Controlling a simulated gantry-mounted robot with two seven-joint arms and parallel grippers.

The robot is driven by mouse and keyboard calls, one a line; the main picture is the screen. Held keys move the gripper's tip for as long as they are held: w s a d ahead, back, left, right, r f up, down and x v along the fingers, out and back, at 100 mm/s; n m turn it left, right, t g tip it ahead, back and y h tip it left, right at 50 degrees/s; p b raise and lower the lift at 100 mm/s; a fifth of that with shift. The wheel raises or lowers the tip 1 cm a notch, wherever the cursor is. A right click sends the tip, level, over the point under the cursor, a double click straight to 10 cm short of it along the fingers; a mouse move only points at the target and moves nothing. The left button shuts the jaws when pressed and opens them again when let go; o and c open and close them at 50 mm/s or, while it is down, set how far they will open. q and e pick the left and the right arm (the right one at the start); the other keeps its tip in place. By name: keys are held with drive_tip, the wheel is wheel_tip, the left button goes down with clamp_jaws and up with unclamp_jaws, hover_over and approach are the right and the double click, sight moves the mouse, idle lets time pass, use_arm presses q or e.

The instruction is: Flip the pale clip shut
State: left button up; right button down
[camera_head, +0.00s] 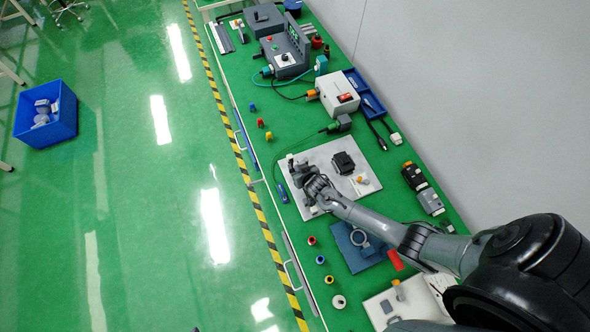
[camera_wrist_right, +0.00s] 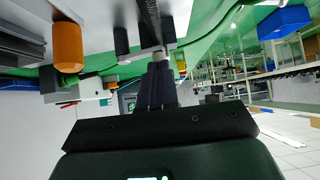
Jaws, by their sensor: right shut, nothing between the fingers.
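The pale plate (camera_head: 322,155) lies on the green bench and carries a black block (camera_head: 343,165). My right gripper (camera_head: 297,167) is over the left part of this plate, shut and empty. Its dark fingers (camera_wrist_right: 159,82) point away from the camera in the right wrist view. A small pale piece (camera_wrist_right: 160,56) shows at their tips; it may be the pale clip, but I cannot tell whether it is open or shut, or whether the fingers touch it. My gripper and forearm hide part of the plate in the head view. My left gripper is not in view.
An orange-topped peg (camera_head: 360,180) stands on the plate's right side; an orange cylinder (camera_wrist_right: 67,46) shows large in the wrist view. A blue plate with a ring (camera_head: 354,246) lies nearer. A grey box with a red switch (camera_head: 339,96) stands farther back. Small coloured parts line the bench's left edge.

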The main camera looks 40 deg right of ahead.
drive_tip(key=shift+w, duration=0.1)
drive_tip(key=shift+d, duration=0.9)
